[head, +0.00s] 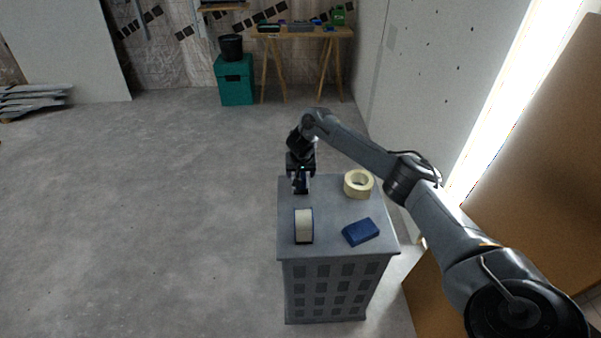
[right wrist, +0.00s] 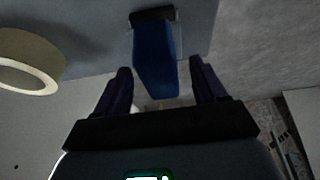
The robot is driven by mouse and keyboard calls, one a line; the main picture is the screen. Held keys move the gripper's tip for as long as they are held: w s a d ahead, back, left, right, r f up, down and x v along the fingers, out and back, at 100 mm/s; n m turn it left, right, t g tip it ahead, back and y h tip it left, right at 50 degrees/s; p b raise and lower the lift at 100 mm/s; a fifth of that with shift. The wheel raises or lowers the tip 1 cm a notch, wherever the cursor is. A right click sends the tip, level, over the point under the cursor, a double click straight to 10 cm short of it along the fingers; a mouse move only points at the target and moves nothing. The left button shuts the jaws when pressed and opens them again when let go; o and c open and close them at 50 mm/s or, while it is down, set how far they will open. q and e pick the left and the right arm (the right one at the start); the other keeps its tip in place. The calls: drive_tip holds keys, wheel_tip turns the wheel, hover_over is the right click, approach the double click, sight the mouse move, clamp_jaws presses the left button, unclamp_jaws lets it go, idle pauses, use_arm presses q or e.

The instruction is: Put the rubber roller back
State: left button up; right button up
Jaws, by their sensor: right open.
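The rubber roller, with a blue handle (right wrist: 155,62) and a dark head (right wrist: 153,15), lies on the grey cabinet top (head: 335,210). It shows in the right wrist view, upper middle, in line with the gap between my fingers. In the head view it is mostly hidden by my right gripper (head: 301,182). That gripper points down over the far left part of the cabinet top. Its two fingers (right wrist: 160,68) are apart, one to each side of the handle; I cannot tell whether they touch it. My left gripper is out of view.
A wall stands to the right. Open floor lies left.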

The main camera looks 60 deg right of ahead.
drive_tip(key=p+v, duration=0.6)
drive_tip(key=v, duration=0.2)
drive_tip(key=shift+r, duration=0.45)
drive_tip(key=w+a+f+n+t+y+p, duration=0.1)
drive_tip(key=a+f+n, duration=0.35)
drive_tip(key=a, duration=0.65)
drive_tip(key=w+a+f+n+t+y, duration=0.15)
drive_tip(key=a+f+n, duration=0.35)
drive_tip(key=a, duration=0.7)
drive_tip(key=s+a+f+n+t, duration=0.1)
drive_tip(key=s+a+f+n, duration=0.2)
drive_tip(key=a, duration=0.9)
drive_tip(key=s+a+r+y, duration=0.1)
drive_tip(key=s+a, duration=0.2)
drive_tip(key=s, duration=0.3)
drive_tip(key=s+a+y, duration=0.1)
drive_tip(key=s+a, duration=0.3)
drive_tip(key=s, duration=0.2)
drive_tip(key=s+d+r+g, duration=0.1)
drive_tip(key=s, duration=0.5)
drive_tip(key=s+d+r+g, duration=0.1)
drive_tip(key=s+d+r, duration=0.1)
drive_tip(key=s, duration=0.5)
drive_tip(key=shift+r, duration=0.2)
